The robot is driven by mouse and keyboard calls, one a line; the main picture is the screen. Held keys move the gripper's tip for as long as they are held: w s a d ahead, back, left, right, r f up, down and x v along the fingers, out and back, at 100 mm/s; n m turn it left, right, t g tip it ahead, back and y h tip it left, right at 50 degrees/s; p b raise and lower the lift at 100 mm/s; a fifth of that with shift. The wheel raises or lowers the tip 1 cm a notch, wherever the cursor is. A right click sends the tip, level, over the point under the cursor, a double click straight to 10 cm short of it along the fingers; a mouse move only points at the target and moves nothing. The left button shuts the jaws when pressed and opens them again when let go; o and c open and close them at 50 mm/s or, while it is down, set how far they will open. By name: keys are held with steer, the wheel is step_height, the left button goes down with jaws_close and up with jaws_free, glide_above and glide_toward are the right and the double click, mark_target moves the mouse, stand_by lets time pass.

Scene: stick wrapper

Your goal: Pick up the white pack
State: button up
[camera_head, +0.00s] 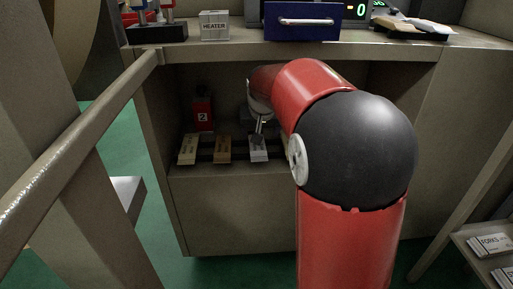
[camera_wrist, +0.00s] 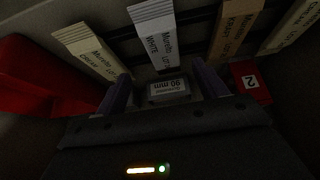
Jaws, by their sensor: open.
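The white pack (camera_head: 258,149) lies in the open cabinet bay, its pale end at the front edge of the shelf. In the wrist view the white pack (camera_wrist: 155,38), lettered WHITE, is ahead of my gripper (camera_wrist: 164,76) and a little left of its middle. The two fingers are apart with nothing held. In the head view my gripper (camera_head: 261,124) is just above and behind the front end of the white pack, partly hidden by my arm. I cannot tell whether it touches.
A kraft pack (camera_head: 223,149) and a cream pack (camera_head: 188,149) lie to the left; another cream pack (camera_wrist: 86,48) shows in the wrist view. A red block marked 2 (camera_head: 203,114) and a grey 90 mm block (camera_wrist: 168,89) stand deeper inside. The counter edge (camera_head: 215,53) is overhead.

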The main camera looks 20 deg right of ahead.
steer(key=x, duration=0.4)
steer(key=b+x, duration=0.1)
steer(key=x, duration=0.1)
steer(key=shift+w+a+f, duration=0.2)
steer(key=shift+a, duration=0.05)
steer(key=c, duration=1)
steer(key=shift+c, duration=0.3)
steer(key=shift+r, duration=0.2)
